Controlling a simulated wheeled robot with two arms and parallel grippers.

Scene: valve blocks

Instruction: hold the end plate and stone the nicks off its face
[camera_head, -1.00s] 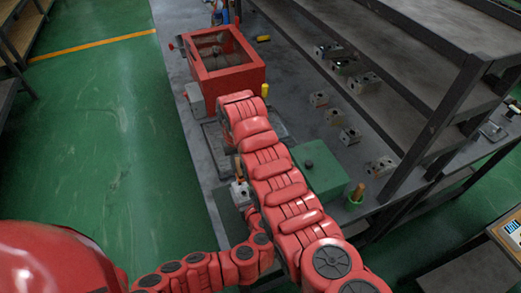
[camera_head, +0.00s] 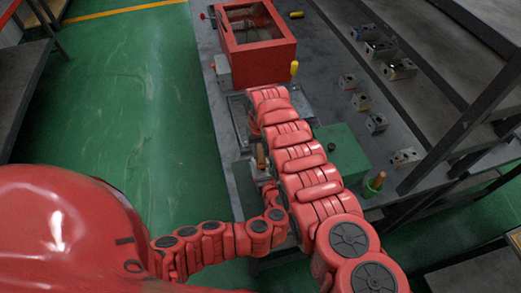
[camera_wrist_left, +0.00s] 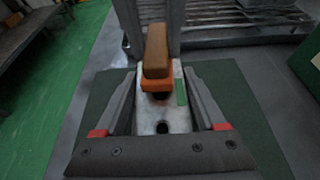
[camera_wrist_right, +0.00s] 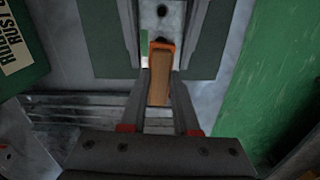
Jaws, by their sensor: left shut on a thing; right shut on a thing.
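The end plate, a pale grey metal block with dark holes and a green strip (camera_wrist_left: 181,92), lies between the fingers of my left gripper (camera_wrist_left: 160,80), which is shut on it. The end plate also shows at the top of the right wrist view (camera_wrist_right: 162,18). The stone, a brown bar (camera_wrist_left: 157,45) with an orange end, reaches over the plate's face near one hole; I cannot tell whether it touches. My right gripper (camera_wrist_right: 160,78) is shut on the stone (camera_wrist_right: 160,88). In the head view my right arm hides most of the plate.
A dark green mat (camera_wrist_left: 250,125) lies under the plate on the grey bench. A red open-topped box (camera_head: 258,55) stands at the back, a green box (camera_head: 343,152) to the right of my right arm. Several metal blocks (camera_head: 376,123) sit along the bench by the shelf.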

